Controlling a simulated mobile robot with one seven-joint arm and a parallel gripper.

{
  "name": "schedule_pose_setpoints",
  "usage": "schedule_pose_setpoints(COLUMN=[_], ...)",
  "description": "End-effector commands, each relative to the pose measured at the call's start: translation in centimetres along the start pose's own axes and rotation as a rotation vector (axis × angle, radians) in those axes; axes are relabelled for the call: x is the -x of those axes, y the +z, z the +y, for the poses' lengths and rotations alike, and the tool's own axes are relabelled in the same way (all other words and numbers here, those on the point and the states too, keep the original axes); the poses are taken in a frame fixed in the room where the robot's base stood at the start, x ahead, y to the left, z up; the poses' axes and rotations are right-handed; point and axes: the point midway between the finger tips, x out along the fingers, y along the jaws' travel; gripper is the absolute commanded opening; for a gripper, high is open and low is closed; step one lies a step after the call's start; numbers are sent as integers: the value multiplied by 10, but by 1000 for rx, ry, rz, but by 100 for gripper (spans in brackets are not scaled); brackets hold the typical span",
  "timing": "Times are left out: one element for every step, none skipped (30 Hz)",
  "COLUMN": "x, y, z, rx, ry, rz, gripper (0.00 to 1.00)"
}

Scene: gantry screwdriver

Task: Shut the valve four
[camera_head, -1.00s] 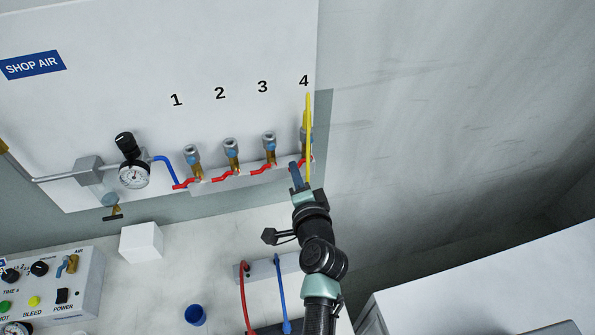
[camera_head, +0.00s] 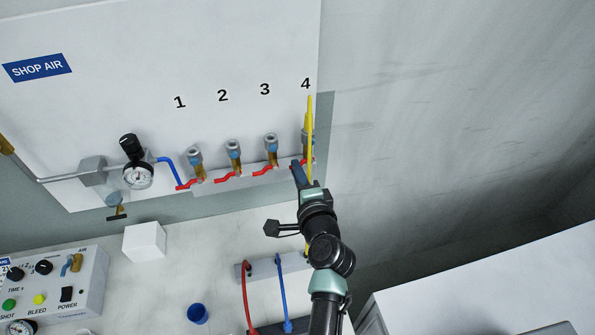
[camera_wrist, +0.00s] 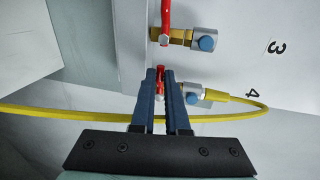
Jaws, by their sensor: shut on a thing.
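Valve four (camera_wrist: 190,93) is the rightmost of the numbered valves, under the "4" on the white panel. Its red handle (camera_wrist: 160,76) shows between my fingertips in the wrist view. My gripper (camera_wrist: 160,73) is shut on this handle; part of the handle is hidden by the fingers. In the head view my gripper (camera_head: 298,166) reaches up to valve four from below, covering much of it. A yellow hose (camera_head: 310,130) rises from valve four's outlet; in the wrist view it loops back and passes by the fingers (camera_wrist: 75,115).
Valve three (camera_head: 271,147) stands close to the left, with its red handle (camera_wrist: 165,14) near my fingers. Valves one (camera_head: 196,160) and two (camera_head: 234,155) are farther left. A gauge (camera_head: 138,175) and white block (camera_head: 144,241) are further left. The wall right of the panel is bare.

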Motion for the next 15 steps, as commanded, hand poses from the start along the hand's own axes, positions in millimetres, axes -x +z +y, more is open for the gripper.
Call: schedule_pose_setpoints(x=[0,0,0,0,0,0,0,0,0,0,0,0,0,0,1], y=[0,0,0,0,0,0,0,0,0,0,0,0,0,0,0], z=[0,0,0,0,0,0,0,0,0,0,0,0,0,0,0], rx=[-2,-2,-2,-2,-1,-1,-1,-1,0,0,0,0,0,0,1], ry=[1,1,1,0,0,0,0,0,0,0,0,0,0,0,0], rz=[0,0,1,1,1,1,1,1,1,1,1,1,1,0,1], gripper=[0,18,25,30,36,42,42,42,42,42,42,42,42,42,42])
